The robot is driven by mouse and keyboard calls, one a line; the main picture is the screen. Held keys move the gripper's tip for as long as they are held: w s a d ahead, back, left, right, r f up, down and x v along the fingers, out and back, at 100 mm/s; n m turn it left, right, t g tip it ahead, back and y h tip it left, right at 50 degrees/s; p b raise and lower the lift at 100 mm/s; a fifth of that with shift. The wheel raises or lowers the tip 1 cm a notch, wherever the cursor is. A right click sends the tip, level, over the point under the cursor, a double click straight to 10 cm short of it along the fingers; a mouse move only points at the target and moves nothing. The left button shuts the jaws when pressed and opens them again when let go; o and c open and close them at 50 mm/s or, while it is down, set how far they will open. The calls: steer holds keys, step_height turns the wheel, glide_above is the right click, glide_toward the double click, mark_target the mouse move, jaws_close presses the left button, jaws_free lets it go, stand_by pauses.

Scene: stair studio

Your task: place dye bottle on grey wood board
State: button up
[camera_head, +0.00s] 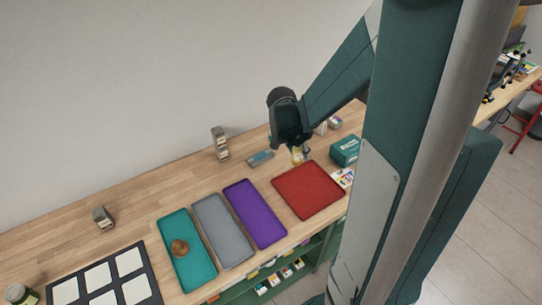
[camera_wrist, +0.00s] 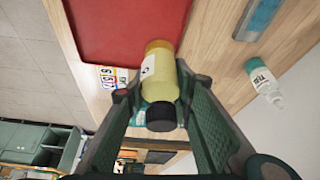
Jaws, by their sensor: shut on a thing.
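The dye bottle is yellow with a dark cap (camera_wrist: 161,117) and a white label, and it shows in the wrist view between my two fingers. In the head view its yellow body (camera_head: 298,155) hangs below my gripper (camera_head: 302,148), near the back edge of the red board. My gripper (camera_wrist: 160,92) is shut on the bottle. The grey board (camera_head: 222,231) lies on the bench between the teal and purple boards, and its top looks bare. My gripper is to the right of it and farther back.
The red board (camera_head: 308,190) and purple board (camera_head: 255,213) are bare. The teal board (camera_head: 199,270) holds a round brown thing (camera_head: 180,247). A teal box (camera_head: 345,150) stands at the right, and a white bottle (camera_wrist: 264,83) shows in the wrist view. Small blocks (camera_head: 220,143) stand behind the boards.

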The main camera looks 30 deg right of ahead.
steer(key=w+a, duration=0.3)
steer(key=w, duration=0.6)
steer(key=w+a+r, duration=0.1)
steer(key=w+a, duration=0.1)
steer(key=w, duration=0.7)
steer(key=shift+a+r+p, duration=0.2)
steer(key=shift+a+p, duration=0.2)
steer(key=shift+p, duration=0.05)
steer(key=shift+f, duration=0.1)
glide_above(267, 152)
steer(key=a, duration=0.2)
steer(key=shift+s+d+f+b, duration=0.1)
steer(key=shift+f+b, duration=0.05)
steer(key=shift+f, duration=1.4)
steer(key=shift+d+f+b, duration=0.1)
steer(key=shift+f+b, duration=0.05)
steer(key=shift+f, duration=1.35)
steer(key=shift+f, duration=1.9)
steer(key=shift+f+b, duration=0.15)
steer(key=shift+b, duration=0.25)
steer(key=o, duration=1)
steer(key=shift+c, duration=0.2)
